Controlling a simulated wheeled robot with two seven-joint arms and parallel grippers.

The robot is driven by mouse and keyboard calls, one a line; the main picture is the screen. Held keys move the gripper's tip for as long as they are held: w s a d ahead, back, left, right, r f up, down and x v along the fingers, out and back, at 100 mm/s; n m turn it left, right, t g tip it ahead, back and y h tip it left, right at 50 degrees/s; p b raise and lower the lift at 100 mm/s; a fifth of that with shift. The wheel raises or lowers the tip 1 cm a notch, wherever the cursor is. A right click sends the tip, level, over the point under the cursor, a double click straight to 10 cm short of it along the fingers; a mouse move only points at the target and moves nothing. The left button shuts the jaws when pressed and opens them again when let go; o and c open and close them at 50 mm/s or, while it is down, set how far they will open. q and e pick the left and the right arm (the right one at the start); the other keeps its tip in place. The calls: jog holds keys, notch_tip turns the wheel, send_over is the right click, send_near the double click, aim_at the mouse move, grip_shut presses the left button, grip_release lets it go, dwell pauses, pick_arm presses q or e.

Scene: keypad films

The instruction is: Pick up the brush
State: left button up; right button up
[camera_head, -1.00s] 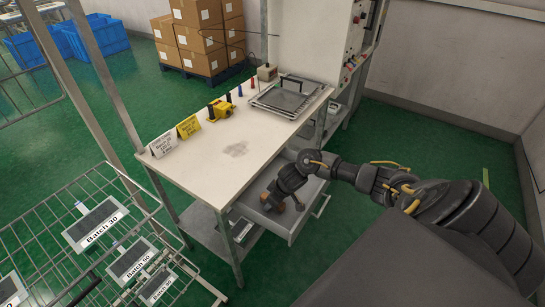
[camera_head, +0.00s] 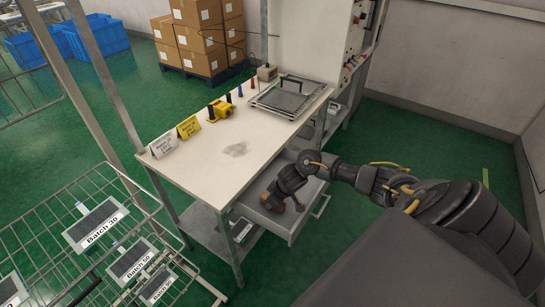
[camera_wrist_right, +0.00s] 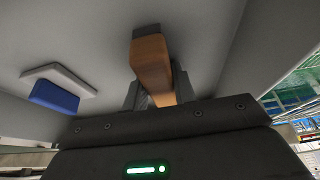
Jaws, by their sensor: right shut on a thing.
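The brush (camera_wrist_right: 152,62) has a wooden, orange-brown body with a dark end, seen in the right wrist view. My right gripper (camera_wrist_right: 157,97) is shut on it, one dark finger on each side. In the head view my right arm reaches down into the open drawer (camera_head: 262,219) under the workbench, and the gripper end (camera_head: 275,199) is inside it. Only small brown bits of the brush show there. The wrist view does not clearly show whether the brush touches the drawer floor. My left gripper is not in view.
A blue and white block (camera_wrist_right: 57,90) lies in the drawer left of the brush. Drawer walls stand close around the gripper. The workbench top (camera_head: 215,165) is above, with signs, a yellow device (camera_head: 221,110) and a framed tray (camera_head: 287,98). A wire rack (camera_head: 75,205) stands at left.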

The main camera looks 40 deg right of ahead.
jog(key=shift+r+b, duration=0.2)
jog(key=shift+b, duration=0.1)
notch_tip(320, 180, up, 3)
jog(key=shift+w, duration=0.1)
jog(key=s+a+r+p, duration=0.5)
jog(key=s+a+r, duration=0.3)
jog(key=s+r, duration=0.2)
jog(key=shift+s+a, duration=0.25)
jog(key=shift+s, duration=0.45)
